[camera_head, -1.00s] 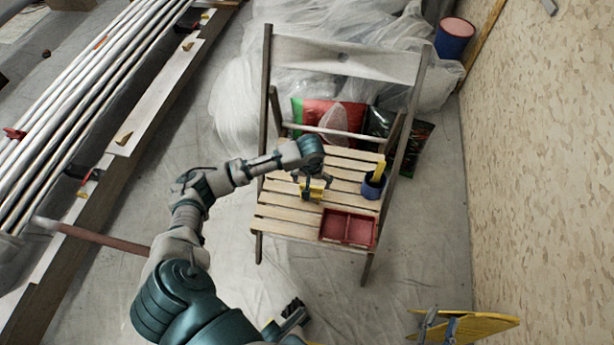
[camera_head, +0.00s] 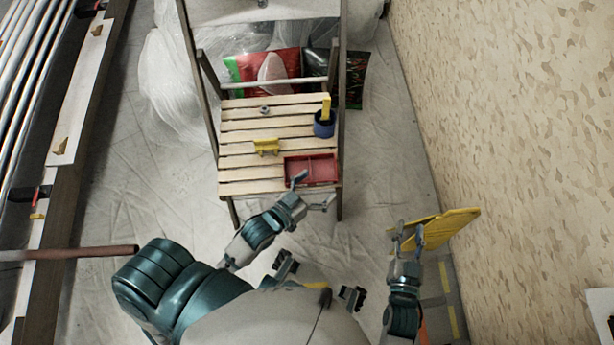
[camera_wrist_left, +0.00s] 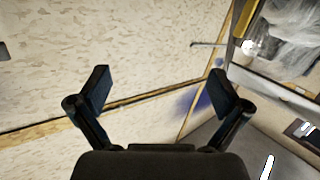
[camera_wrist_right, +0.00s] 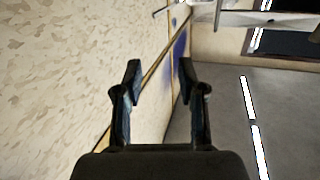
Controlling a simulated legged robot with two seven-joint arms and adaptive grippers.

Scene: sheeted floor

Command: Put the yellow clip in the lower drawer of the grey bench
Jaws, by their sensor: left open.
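The yellow clip (camera_head: 266,146) lies on the slatted seat of a wooden chair (camera_head: 240,160), left of a red tray. My left gripper (camera_head: 316,190) is open and empty in front of the seat's near edge, apart from the clip. My right gripper (camera_head: 407,232) is at the right, beside a yellow board. The right wrist view shows its fingers (camera_wrist_right: 157,85) apart with nothing between them. I see no grey bench or drawer in the head view.
The red tray (camera_head: 297,171) and a blue cup (camera_head: 324,125) with a yellow item stand on the seat. The yellow board (camera_head: 445,228) is near the right wall (camera_head: 500,120). Long pipes and planks (camera_head: 80,120) lie at left.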

